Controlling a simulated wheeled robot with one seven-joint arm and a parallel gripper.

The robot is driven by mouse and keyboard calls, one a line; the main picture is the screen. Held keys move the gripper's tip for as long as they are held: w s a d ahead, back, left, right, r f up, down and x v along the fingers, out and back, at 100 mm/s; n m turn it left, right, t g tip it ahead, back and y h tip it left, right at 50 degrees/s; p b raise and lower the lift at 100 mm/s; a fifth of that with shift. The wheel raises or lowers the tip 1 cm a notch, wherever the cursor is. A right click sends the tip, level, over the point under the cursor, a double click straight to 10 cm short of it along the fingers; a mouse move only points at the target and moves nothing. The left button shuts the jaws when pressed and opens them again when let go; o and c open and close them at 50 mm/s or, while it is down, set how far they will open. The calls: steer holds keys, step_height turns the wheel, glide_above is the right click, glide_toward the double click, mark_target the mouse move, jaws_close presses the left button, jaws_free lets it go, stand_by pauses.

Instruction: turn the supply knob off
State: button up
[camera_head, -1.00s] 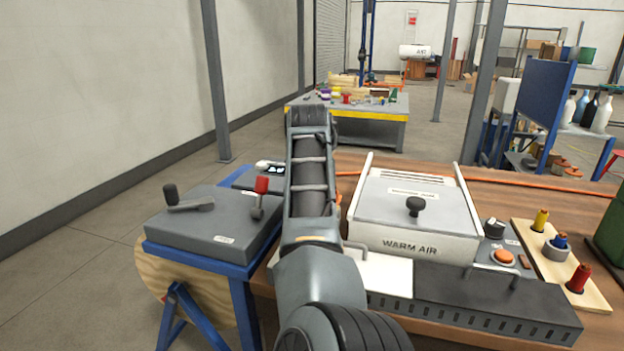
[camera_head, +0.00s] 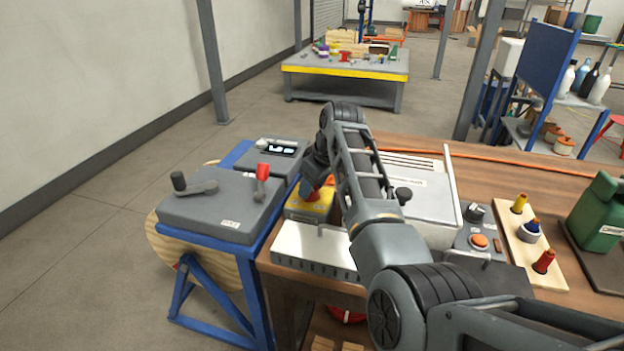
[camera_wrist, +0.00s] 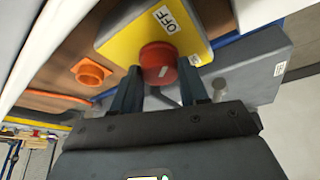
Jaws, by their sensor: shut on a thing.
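The supply knob is a red round knob (camera_wrist: 158,60) on a yellow box (camera_wrist: 118,40) with a white "OFF" label (camera_wrist: 165,18). A short pale mark shows on the knob's face. My gripper (camera_wrist: 160,82) has its two fingers on either side of the knob, shut on it. In the head view the yellow box (camera_head: 312,207) stands at the bench's left end, with my gripper (camera_head: 310,186) down over it. The arm and gripper hide most of the knob there.
A grey box (camera_head: 222,205) with a black-handled crank and a red-handled lever (camera_head: 262,183) stands close left on a blue stand. The warm air unit (camera_head: 425,200) is behind my arm. An orange part (camera_wrist: 90,73) shows in the wrist view.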

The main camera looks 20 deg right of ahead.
steer(key=shift+n, duration=0.6)
steer(key=shift+y, duration=0.3)
steer(key=o, duration=1.1)
steer(key=shift+c, duration=0.2)
steer(key=v, duration=0.7)
steer(key=shift+r, duration=0.4)
steer(key=shift+d, duration=0.1)
